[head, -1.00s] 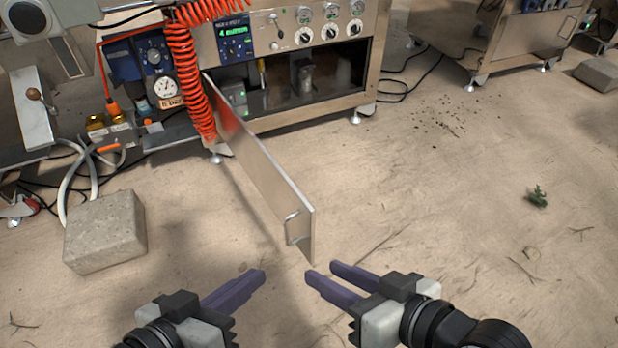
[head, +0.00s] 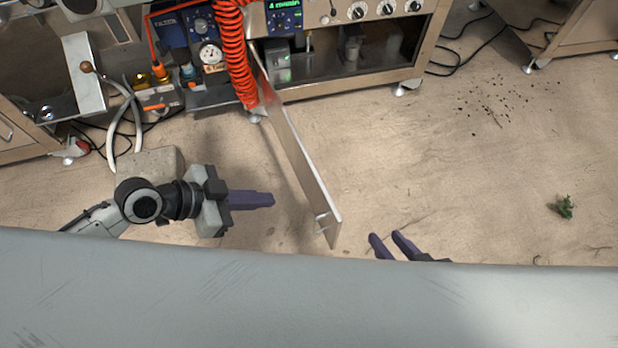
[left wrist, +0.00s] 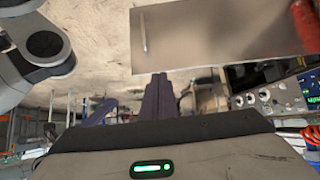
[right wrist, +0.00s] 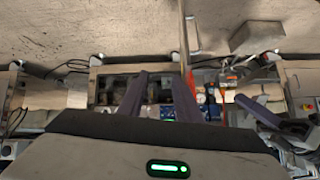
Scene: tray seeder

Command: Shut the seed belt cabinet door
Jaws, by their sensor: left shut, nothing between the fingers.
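The seed belt cabinet door (head: 300,165) stands wide open in the head view, sticking out from the cabinet (head: 345,75) toward me. Its handle (head: 322,222) is near the free end. The open cabinet shows a dark interior. My left gripper (head: 272,199) is shut and empty, left of the door and apart from it. In the left wrist view the door (left wrist: 225,40) and handle lie ahead of the closed fingers (left wrist: 158,80). My right gripper (head: 387,237) is open and empty, right of the door's free end. In the right wrist view the door (right wrist: 185,35) shows edge-on.
A red coiled hose (head: 233,60) hangs beside the hinge end of the door. A stone block (head: 150,160) sits behind my left arm. A small green plant (head: 565,207) lies far right.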

